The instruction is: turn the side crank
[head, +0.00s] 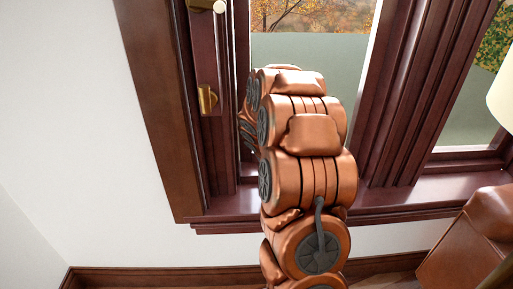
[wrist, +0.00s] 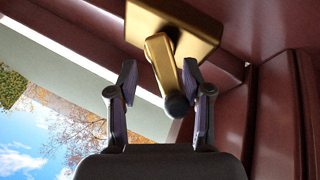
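The side crank (wrist: 161,66) shows in the wrist view, with a brass arm on a brass plate (wrist: 190,28) fixed to the dark red window frame. Its arm ends in a dark round knob (wrist: 176,105). My gripper (wrist: 159,75) is open, with one finger on either side of the crank arm in the picture. The knob lies nearer the right finger; I cannot tell whether they touch. In the head view my arm hides the gripper, and I cannot make out the crank for certain.
The sill (head: 420,196) runs below the glass. A brown leather seat (head: 470,240) and a pale lampshade (head: 503,92) stand at right.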

